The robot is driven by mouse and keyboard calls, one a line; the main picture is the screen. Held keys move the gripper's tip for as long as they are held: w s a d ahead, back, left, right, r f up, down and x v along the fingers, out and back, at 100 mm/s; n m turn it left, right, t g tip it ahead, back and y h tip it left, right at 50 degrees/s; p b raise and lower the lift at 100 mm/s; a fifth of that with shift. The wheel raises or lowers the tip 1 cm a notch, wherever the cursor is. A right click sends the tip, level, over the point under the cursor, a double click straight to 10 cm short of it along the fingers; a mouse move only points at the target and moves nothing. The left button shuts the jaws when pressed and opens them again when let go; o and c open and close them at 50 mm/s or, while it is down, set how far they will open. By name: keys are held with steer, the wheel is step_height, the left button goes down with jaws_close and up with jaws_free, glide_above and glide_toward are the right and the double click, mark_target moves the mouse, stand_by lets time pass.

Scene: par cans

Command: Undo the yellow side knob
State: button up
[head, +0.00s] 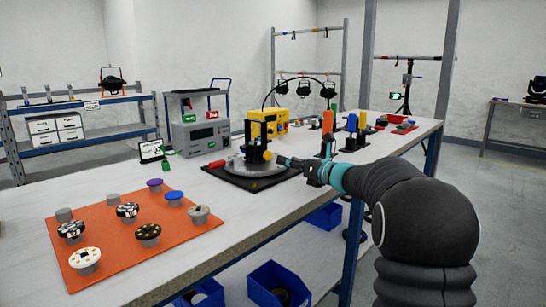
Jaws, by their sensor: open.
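I cannot tell whether the tips touch the knob.
A red handle (215,165) sticks out left of the plate. A yellow box (276,121) and grey instrument (200,135) stand behind. An orange mat (110,225) with several connectors lies front left. An orange cylinder (328,122) and blue and yellow posts stand right of the fixture.

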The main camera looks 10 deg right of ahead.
mark_target(270, 156)
steer(key=x, duration=0.7)
steer(key=shift+p, duration=0.3)
jaws_close()
